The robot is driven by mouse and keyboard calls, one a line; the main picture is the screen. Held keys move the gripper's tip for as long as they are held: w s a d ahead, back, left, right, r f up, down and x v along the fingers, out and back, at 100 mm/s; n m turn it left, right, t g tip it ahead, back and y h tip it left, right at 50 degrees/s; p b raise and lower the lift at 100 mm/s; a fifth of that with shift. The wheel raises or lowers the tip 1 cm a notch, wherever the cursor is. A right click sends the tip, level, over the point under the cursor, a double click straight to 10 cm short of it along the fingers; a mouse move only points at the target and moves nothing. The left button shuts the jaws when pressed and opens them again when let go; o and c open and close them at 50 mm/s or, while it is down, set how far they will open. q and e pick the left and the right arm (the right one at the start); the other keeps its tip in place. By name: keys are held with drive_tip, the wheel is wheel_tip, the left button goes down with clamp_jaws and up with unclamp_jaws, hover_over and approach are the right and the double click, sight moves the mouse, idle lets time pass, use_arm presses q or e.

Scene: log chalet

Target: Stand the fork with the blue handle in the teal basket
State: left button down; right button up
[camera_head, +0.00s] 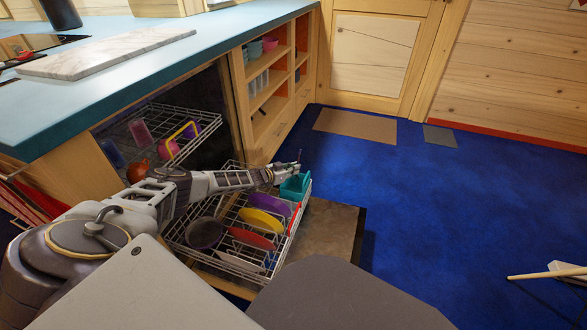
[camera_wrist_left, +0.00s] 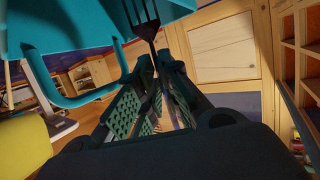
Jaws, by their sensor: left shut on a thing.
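My left gripper (camera_head: 286,172) is shut on the fork (camera_wrist_left: 147,24), beside the teal basket (camera_head: 295,187). In the left wrist view the fork's dark metal tines and neck show beyond the fingertips (camera_wrist_left: 150,68). Its handle is mostly hidden between the fingers, so I cannot make out its colour. The teal basket also fills the upper left of the left wrist view (camera_wrist_left: 60,28), close to the fork. I cannot tell whether any of the fork is inside it. In the head view the basket sits at the right end of the pulled-out lower dishwasher rack (camera_head: 240,262). My right gripper is not in view.
The lower rack holds a yellow plate (camera_head: 260,219), a red plate (camera_head: 252,239), a purple plate (camera_head: 270,205) and a dark pan (camera_head: 205,233). The upper rack (camera_head: 172,115) holds several cups. The open dishwasher door (camera_head: 325,237) lies under the rack.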

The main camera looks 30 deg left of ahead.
use_arm(q)
drive_tip(key=shift+f, duration=0.15)
idle(0.3)
drive_tip(key=c, duration=1.5)
unclamp_jaws()
drive_tip(key=shift+s, duration=0.15)
drive_tip(key=shift+v, duration=3.65)
